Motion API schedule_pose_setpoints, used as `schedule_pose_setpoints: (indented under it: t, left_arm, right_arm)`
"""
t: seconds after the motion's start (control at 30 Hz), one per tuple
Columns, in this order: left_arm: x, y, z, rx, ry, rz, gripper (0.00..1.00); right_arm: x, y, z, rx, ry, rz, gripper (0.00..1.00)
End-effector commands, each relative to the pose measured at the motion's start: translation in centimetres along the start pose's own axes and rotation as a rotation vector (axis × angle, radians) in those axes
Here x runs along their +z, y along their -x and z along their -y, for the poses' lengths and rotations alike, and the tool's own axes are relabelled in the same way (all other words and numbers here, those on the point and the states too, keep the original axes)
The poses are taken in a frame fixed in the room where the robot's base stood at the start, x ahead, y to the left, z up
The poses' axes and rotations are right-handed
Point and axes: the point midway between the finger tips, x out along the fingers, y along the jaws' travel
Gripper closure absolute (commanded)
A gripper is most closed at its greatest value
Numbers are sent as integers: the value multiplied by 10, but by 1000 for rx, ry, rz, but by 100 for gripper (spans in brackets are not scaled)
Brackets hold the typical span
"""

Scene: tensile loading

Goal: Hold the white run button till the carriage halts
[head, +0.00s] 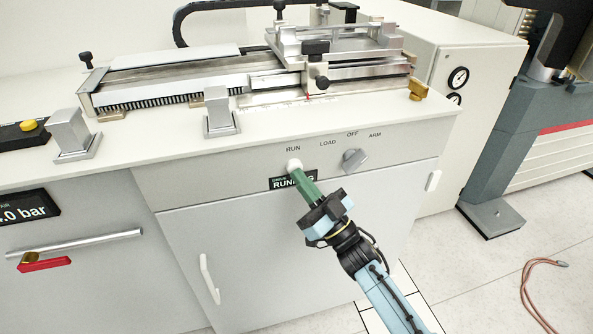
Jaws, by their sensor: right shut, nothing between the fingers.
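The white run button (294,164) sits on the front panel under the word RUN. My right gripper (301,178) is shut and empty, its green fingertips at the button and seeming to touch it from the front. How far the button is pressed in cannot be told. A small display (283,183) below the button reads RUNNING, partly covered by my fingers. The carriage (335,50) stands toward the right end of the metal slide on the bench top, with a scale and a red mark in front of it. My left gripper is not in view.
A grey selector knob (354,159) marked LOAD, OFF and ARM is close to the right of my gripper. Metal blocks (221,115) stand along the bench's front edge. A yellow button (28,125) and a red-handled valve (45,262) are at the left. A hose (530,290) lies on the floor.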

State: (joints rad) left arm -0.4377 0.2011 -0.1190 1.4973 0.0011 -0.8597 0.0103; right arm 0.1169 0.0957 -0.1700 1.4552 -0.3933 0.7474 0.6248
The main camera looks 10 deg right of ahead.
Motion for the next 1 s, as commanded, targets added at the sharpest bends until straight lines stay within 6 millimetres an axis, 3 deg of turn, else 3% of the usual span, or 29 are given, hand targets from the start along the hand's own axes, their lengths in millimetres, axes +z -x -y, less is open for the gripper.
schedule_pose_setpoints:
  t: [1.0]
  left_arm:
    - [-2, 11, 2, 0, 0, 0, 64]
  right_arm:
    - [-9, 13, 9, 0, 0, 0, 100]
